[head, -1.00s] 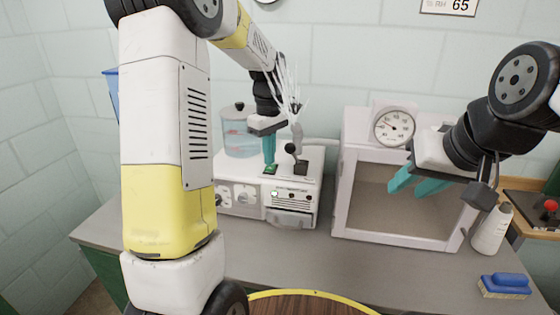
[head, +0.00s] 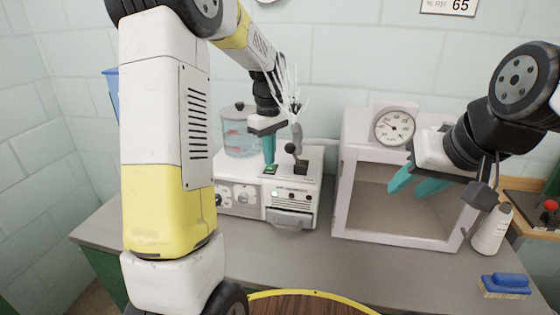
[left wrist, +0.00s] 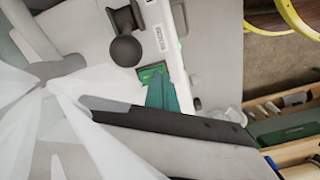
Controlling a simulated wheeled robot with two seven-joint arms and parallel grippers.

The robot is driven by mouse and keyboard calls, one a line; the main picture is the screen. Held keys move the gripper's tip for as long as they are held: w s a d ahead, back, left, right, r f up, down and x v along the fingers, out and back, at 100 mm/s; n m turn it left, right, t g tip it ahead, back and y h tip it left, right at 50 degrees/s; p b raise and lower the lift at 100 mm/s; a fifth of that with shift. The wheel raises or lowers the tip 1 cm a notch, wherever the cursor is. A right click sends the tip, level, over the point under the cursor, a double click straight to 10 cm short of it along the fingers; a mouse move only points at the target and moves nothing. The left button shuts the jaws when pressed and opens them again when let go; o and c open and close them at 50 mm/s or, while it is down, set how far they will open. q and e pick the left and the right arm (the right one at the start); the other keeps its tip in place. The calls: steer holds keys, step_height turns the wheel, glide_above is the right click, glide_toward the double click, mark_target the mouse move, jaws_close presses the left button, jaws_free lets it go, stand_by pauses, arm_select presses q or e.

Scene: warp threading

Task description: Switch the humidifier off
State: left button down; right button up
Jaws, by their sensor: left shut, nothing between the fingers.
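The humidifier (head: 240,205) is a white box on the bench with a clear water tank (head: 240,140) behind, a black ball-topped lever (head: 290,148) and a small green switch (head: 271,169) on top. Pale mist streaks (head: 286,85) rise above it. A small lamp (head: 275,194) on its front looks lit. My left gripper (head: 269,161) is shut and empty, pointing down just above the green switch; contact is unclear. In the left wrist view, its teal fingertips (left wrist: 160,92) lie beside the switch (left wrist: 152,73) and near the lever ball (left wrist: 126,51). My right gripper (head: 407,191) is open and empty before the cabinet.
A white cabinet (head: 345,190) with a dial gauge (head: 394,127) stands right of the humidifier. A white bottle (head: 490,232) and a blue brush (head: 505,285) are at the right. The bench front (head: 350,265) is clear.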

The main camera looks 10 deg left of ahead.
mark_target(269, 169)
arm_select(q)
steer(key=shift+f, duration=1)
stand_by(0.4)
steer(key=shift+r, duration=3.55)
steer(key=s+d+r+m+t+h, duration=0.1)
steer(key=s+m, duration=0.5)
steer(key=s, duration=0.6)
steer(key=s+d+r+m+t+h, duration=0.1)
steer(key=s+r+m+t, duration=0.3)
steer(key=s, duration=0.8)
steer(key=shift+s+r+m+t, duration=0.2)
steer(key=shift+m+t, duration=0.4)
steer(key=shift+m, duration=0.5)
